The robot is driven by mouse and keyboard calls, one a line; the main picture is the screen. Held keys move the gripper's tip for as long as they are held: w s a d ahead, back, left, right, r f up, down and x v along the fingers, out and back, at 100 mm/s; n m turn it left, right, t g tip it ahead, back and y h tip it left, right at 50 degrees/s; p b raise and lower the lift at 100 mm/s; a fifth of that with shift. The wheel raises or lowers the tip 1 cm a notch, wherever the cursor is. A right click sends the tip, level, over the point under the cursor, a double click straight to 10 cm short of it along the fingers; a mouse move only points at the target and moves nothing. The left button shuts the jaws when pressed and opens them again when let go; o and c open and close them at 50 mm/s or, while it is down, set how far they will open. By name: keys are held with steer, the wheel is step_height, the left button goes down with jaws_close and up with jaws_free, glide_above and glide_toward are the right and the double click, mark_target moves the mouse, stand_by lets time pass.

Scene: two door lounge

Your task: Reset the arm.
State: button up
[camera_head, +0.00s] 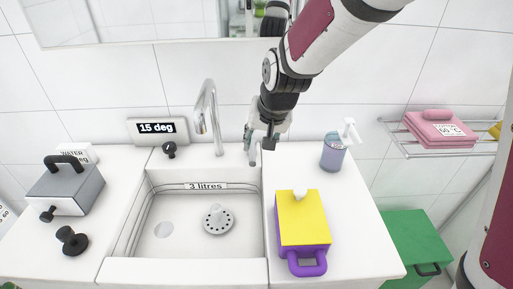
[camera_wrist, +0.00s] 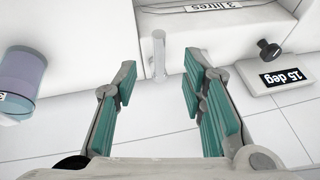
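My gripper (camera_head: 260,139) hangs from my arm above the counter at the back right corner of the sink. In the wrist view my gripper (camera_wrist: 165,92) is open, with its two teal-padded fingers apart and nothing between them. A small grey upright post (camera_wrist: 159,55) shows beyond the fingertips in the wrist view. In the head view my gripper partly covers this post (camera_head: 253,155). My arm reaches down from the top right, bent at the wrist.
The sink (camera_head: 172,225) holds a grey strainer-like piece (camera_head: 218,220), with a tall tap (camera_head: 208,115) behind. A yellow and purple box (camera_head: 303,222) and a soap dispenser (camera_head: 334,152) stand on the right counter. A grey box (camera_head: 67,188) stands left. Pink towels (camera_head: 440,130) lie on a wall rack.

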steer(key=shift+s+d+r, duration=0.1)
steer(key=shift+s+r, duration=0.15)
steer(key=shift+r, duration=0.3)
steer(key=s+d+r, duration=0.4)
steer(key=s+d, duration=0.1)
steer(key=s, duration=0.4)
steer(key=s+d+r+h+p, duration=0.1)
steer(key=s+d+r, duration=0.3)
steer(key=s, duration=0.6)
steer(key=s+d+r+h+p, duration=0.1)
steer(key=s+d+r, duration=0.3)
steer(key=s+d, duration=0.4)
steer(key=shift+s+r+n, duration=0.15)
steer(key=shift+s+n, duration=0.25)
steer(key=shift+s, duration=0.6)
